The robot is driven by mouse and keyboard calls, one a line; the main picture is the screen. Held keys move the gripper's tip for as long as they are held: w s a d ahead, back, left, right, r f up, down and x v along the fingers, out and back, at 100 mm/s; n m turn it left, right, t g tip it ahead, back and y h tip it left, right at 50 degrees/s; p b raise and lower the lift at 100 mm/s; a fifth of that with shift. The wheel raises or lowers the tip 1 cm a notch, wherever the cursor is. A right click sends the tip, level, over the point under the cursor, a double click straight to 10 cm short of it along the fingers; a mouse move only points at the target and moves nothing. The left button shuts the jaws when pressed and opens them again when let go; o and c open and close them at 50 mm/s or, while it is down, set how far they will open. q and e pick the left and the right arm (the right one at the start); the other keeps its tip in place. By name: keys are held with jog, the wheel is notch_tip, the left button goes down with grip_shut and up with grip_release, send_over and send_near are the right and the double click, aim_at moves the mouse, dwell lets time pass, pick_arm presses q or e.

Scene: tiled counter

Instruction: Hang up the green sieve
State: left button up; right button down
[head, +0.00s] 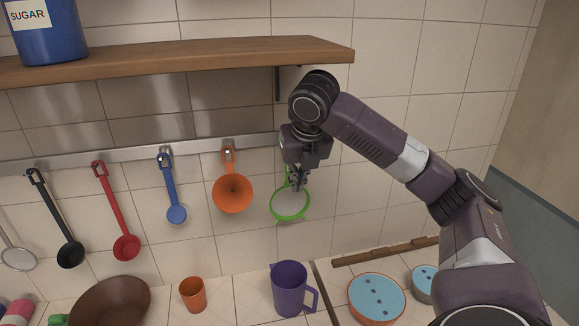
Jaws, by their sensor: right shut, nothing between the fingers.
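The green sieve (290,218) is upright against the tiled wall at the right end of the row of utensils, its round rim low and its handle pointing up. The upper handle is hidden behind my right gripper (300,186), so I cannot see whether it sits on a hook. The right gripper points down in front of the handle, with its fingers shut and nothing held between them. The metal rail (130,154) runs along the wall under the shelf; its right end is hidden by the gripper. My left gripper is out of view.
A wooden shelf (180,61) juts out above. Below stand a purple jug (288,290), orange cup (193,295) and brown bowl (110,302).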

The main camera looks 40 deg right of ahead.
jog(key=shift+s+a, duration=0.4)
jog(key=shift+s, duration=0.3)
jog(key=shift+s+a, duration=0.35)
jog(key=shift+s, duration=0.3)
dwell(2.3)
jog(key=shift+s+a, duration=0.4)
jog(key=shift+s, duration=0.35)
jog(key=shift+s+a, duration=0.4)
jog(key=shift+s, duration=0.3)
jog(key=shift+s+a, duration=0.4)
jog(key=shift+s, duration=0.35)
